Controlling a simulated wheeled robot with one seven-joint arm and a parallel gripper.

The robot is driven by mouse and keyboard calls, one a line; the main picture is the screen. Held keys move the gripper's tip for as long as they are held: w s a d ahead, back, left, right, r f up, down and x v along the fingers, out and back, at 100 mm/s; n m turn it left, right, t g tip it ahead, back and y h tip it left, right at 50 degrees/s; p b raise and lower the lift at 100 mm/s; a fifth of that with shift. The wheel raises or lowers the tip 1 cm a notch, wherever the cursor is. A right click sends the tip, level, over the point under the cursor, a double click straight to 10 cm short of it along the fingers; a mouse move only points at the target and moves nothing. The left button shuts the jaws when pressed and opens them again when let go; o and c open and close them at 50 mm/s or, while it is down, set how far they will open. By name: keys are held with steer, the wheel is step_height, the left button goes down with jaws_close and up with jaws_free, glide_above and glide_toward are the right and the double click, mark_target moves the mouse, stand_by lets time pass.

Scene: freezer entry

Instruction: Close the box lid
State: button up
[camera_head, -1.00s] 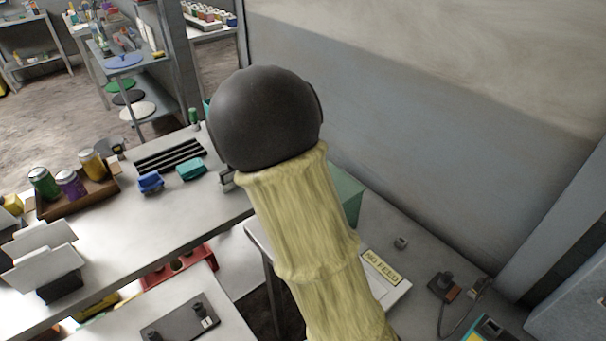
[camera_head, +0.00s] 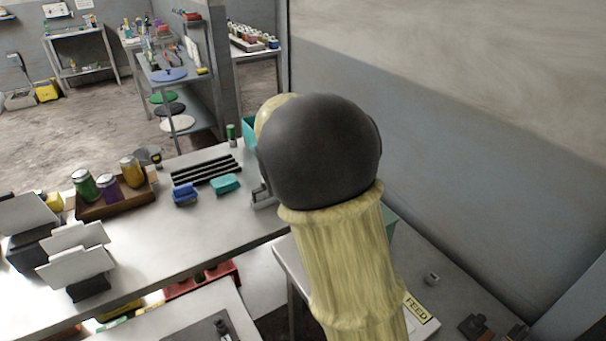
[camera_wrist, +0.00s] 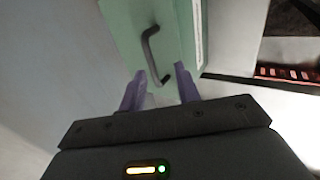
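In the wrist view, a pale green panel (camera_wrist: 180,40) with a dark curved handle (camera_wrist: 150,52) fills the top middle; it appears to be part of the box. My gripper (camera_wrist: 160,84) is open, its two purple fingers apart with nothing held between them. The handle's lower end shows near the gap between the fingertips; I cannot tell if they touch. In the head view, only a small corner of the green box (camera_head: 391,221) shows beside my arm, which hides the rest and my gripper. How far the lid is open cannot be told.
A grey wall (camera_head: 440,150) rises close at the right. A metal table (camera_head: 200,245) at left carries a blue block (camera_head: 185,193), a teal block (camera_head: 225,183) and a wooden tray (camera_head: 118,203) of cans. A "FEED" label (camera_head: 416,307) lies on the right-hand table.

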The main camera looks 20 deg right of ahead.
steer(key=v, duration=1.3)
steer(key=shift+d+b, duration=0.15)
steer(key=shift+b, duration=0.2)
steer(key=s+d+f+m+y, duration=0.1)
steer(key=s+f+m+y, duration=0.2)
steer(key=s+f, duration=1.2)
step_height(320, 180, down, 3)
steer(key=y, duration=0.3)
steer(key=shift+f+t+y, duration=0.2)
steer(key=shift+t+y, duration=0.1)
steer(key=shift+s+d, duration=0.1)
